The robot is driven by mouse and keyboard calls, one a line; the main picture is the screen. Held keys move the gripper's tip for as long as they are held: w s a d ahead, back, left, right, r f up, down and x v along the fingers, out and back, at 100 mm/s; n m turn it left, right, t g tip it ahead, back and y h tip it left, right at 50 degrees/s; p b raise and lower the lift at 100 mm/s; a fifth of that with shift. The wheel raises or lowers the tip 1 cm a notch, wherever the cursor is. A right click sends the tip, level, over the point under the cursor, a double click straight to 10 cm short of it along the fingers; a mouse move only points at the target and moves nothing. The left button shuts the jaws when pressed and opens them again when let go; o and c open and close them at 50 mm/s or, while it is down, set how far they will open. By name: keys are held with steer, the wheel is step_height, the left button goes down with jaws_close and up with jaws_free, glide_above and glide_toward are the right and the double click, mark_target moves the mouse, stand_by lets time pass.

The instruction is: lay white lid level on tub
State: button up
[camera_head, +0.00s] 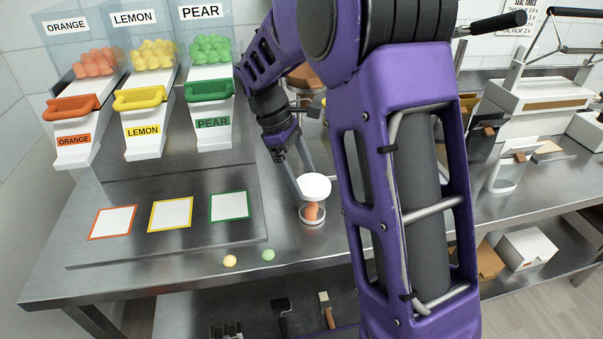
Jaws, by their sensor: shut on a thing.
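My gripper (298,178) is shut on the white lid (316,186) and holds it by its left side. The lid is tilted, with its white face toward the camera. It is just above the clear tub (312,218) on the steel table. Orange-red contents show inside the tub. I cannot tell whether the lid touches the tub's rim, as the lid covers the rim's far part.
Orange (72,113), lemon (142,118) and pear (209,112) dispensers stand at the back left. Coloured-frame squares lie before them. A yellow gummy (230,261) and a green gummy (268,255) lie near the front edge. My arm hides the table right of the tub.

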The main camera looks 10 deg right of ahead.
steer(key=shift+f, duration=0.15)
steer(key=shift+f+b, duration=0.3)
steer(key=shift+f, duration=0.3)
steer(key=o, duration=1)
steer(key=shift+r, duration=0.1)
steer(key=p+v, duration=0.2)
steer(key=v, duration=1.5)
steer(key=shift+p, duration=0.4)
steer(key=shift+w+a, duration=0.1)
steer(key=shift+a, duration=0.05)
